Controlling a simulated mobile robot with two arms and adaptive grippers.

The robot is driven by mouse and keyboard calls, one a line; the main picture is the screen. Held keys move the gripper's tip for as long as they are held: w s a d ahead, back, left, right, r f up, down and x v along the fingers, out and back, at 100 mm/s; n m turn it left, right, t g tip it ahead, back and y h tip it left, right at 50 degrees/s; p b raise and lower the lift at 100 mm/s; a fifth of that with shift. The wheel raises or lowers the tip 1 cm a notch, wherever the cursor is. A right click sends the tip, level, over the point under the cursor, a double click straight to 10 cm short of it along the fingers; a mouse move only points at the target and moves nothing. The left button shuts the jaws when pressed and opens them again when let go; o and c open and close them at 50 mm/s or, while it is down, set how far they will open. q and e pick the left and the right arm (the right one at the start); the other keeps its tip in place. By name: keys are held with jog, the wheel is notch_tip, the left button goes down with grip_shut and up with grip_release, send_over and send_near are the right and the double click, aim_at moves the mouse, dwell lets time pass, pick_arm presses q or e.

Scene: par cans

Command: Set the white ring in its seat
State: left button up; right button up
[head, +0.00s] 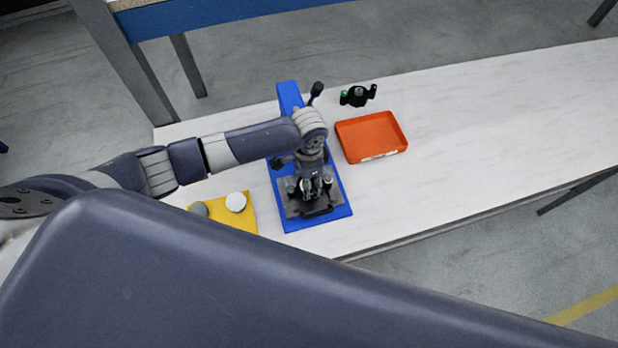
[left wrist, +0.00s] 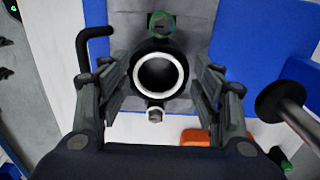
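The white ring (left wrist: 135,73) lies at the mouth of a dark cylindrical can (left wrist: 160,48), which stands on a grey plate (head: 293,210) over the blue base (head: 337,208). My left gripper (head: 313,187) is directly over the can and hides most of it in the head view. In the left wrist view the fingers of my left gripper (left wrist: 160,80) are spread on both sides of the ring and can, with narrow gaps. Whether the ring is fully down in its seat cannot be told. My right gripper is not in view.
A yellow mat (head: 232,218) with a white disc (head: 235,202) and a grey disc (head: 199,208) is left of the base. An orange tray (head: 385,128) is to the right. A black part with a green end (head: 358,95) stands behind it. The table's right side is clear.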

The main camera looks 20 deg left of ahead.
pick_arm(q)
jog(key=shift+o, duration=0.4)
jog(key=shift+w+r, duration=0.1)
jog(key=shift+r, duration=0.4)
notch_tip(320, 180, up, 11)
